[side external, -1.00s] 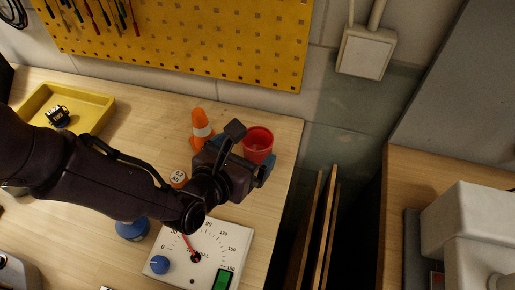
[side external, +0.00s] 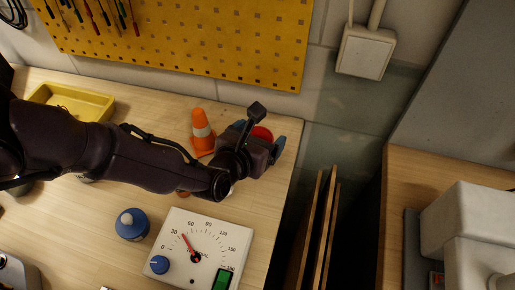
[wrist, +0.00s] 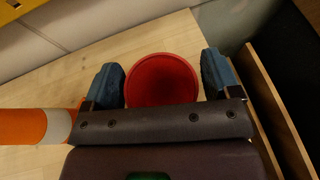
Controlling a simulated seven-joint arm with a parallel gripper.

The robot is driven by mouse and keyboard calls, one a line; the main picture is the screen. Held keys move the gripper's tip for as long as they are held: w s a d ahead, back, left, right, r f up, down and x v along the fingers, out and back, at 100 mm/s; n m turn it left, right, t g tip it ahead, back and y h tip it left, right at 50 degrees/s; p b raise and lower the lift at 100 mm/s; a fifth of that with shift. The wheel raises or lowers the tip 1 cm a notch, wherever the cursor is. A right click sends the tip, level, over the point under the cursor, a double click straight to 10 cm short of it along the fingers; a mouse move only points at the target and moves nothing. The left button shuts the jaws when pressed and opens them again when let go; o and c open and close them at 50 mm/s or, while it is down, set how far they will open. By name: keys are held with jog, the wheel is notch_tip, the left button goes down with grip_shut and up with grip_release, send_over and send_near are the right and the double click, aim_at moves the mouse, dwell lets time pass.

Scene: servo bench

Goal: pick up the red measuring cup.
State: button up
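The red measuring cup (wrist: 162,80) stands on the wooden bench near its right edge, its round open mouth facing up in the wrist view. In the side view only a small part of the cup (side external: 262,132) shows behind my gripper. My gripper (wrist: 163,78) is open, with one blue fingertip to the left of the cup and one to the right. A small gap shows on each side of the cup. In the side view my gripper (side external: 258,138) is over the cup. How deep the fingers reach beside the cup is hard to tell.
An orange cone (side external: 202,132) with a white band stands just left of my gripper. A dial panel (side external: 200,250) and a blue knobbed object (side external: 132,225) lie nearer the front. A yellow tray (side external: 88,104) is at the back left. The bench ends right of the cup, beside upright boards (side external: 318,235).

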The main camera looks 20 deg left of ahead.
jog(key=c, duration=0.7)
jog(key=shift+r, duration=0.15)
